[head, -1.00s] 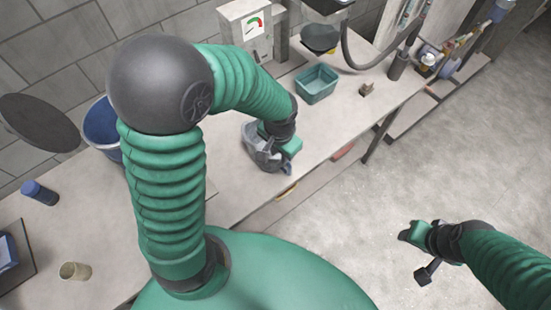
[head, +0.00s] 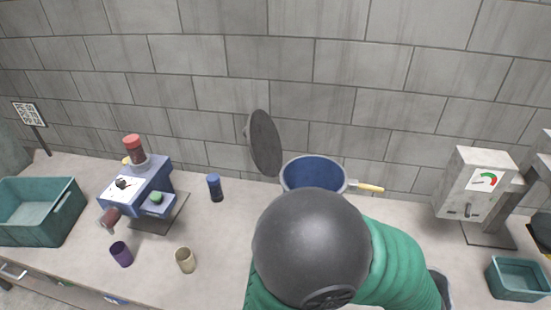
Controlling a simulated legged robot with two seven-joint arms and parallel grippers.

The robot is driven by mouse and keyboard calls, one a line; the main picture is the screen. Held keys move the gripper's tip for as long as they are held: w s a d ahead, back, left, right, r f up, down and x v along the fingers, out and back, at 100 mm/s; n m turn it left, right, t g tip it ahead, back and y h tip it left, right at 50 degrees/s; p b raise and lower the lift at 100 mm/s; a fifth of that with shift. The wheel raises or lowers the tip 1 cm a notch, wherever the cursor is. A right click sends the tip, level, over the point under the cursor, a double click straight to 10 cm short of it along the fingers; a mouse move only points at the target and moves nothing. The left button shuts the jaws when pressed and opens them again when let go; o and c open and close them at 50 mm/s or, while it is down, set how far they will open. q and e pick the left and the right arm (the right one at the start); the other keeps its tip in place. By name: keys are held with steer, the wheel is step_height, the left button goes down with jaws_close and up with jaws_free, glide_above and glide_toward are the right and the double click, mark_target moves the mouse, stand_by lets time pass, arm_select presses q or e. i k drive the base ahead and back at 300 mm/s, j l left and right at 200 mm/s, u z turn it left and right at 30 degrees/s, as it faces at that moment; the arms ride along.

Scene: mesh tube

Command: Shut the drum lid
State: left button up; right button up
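The drum (head: 313,172) stands on the bench near the wall in the middle of the head view. Its blue inside shows, so its mouth is uncovered. The dark round lid (head: 265,143) stands up steeply at the drum's left rim, tilted open. The joint between lid and drum is hard to make out. The dark ball elbow and green sleeve of my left arm hide the drum's lower front. Neither of my grippers is in view.
A yellow-tipped handle (head: 368,187) sticks out right of the drum. A blue bottle (head: 215,187), a beige cup (head: 185,260), a purple cup (head: 121,253) and a blue machine (head: 140,195) stand left. A gauge box (head: 474,190) and teal tray (head: 517,278) are right.

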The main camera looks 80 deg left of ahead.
mark_target(262, 135)
steer(key=k+j+u, duration=0.2)
steer(key=k+j, duration=0.3)
steer(key=k, duration=0.3)
steer(key=k+j+u, duration=0.25)
steer(key=k+j, duration=0.35)
steer(key=k, duration=0.15)
steer(key=u, duration=0.8)
steer(key=i+l+z, duration=0.15)
steer(key=z, duration=0.15)
steer(key=i+l+z, duration=0.15)
steer(key=z, duration=0.2)
